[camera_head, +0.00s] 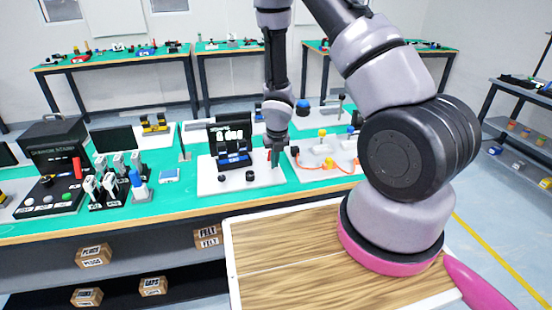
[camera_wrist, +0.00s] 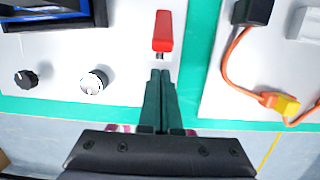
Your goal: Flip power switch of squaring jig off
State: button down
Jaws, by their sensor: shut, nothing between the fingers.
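A white board (camera_head: 211,188) on the green bench carries a black and blue device, which I take for the squaring jig (camera_head: 233,155). In the wrist view, a red switch lever (camera_wrist: 162,31) stands on the board to the right of the black and blue device (camera_wrist: 45,10). My gripper (camera_wrist: 160,74) is shut and empty, with its fingertips just below the red lever in that view. I cannot tell whether they touch its base. In the head view my gripper (camera_head: 274,158) is over the right part of the board and hides the lever.
A black knob (camera_wrist: 25,79) and a silver-faced knob (camera_wrist: 93,82) sit left of my fingers. To the right, another white board (camera_wrist: 220,75) holds an orange cable (camera_wrist: 236,80) with a yellow connector (camera_wrist: 287,105). A rack of white-handled tools (camera_head: 105,185) stands farther left on the bench.

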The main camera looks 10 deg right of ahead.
jog(key=shift+w+r, duration=0.4)
jog(key=shift+w, duration=0.25)
jog(key=shift+w+r, duration=0.4)
jog(key=shift+w, duration=0.2)
